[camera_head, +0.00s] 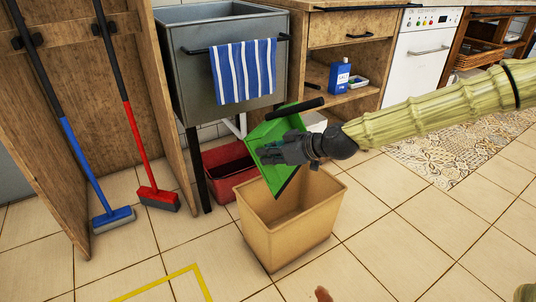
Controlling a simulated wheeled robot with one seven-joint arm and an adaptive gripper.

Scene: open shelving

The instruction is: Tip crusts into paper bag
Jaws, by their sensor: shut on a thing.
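My gripper (270,151) is shut on a green dustpan (262,131) with a black handle. The dustpan is tilted steeply, with its lower edge down at the open top of a tan, box-shaped paper bag (288,243). The bag stands upright on the tiled floor, and its visible inside looks empty. No crusts can be made out on the dustpan; my gripper and the tilt hide part of it.
A dark red bin (222,160) stands behind the bag, under the grey sink (205,60) with a striped towel (243,72). A blue broom (113,219) and a red broom (158,197) lean at the left. A small brown thing (322,294) shows at the bottom edge.

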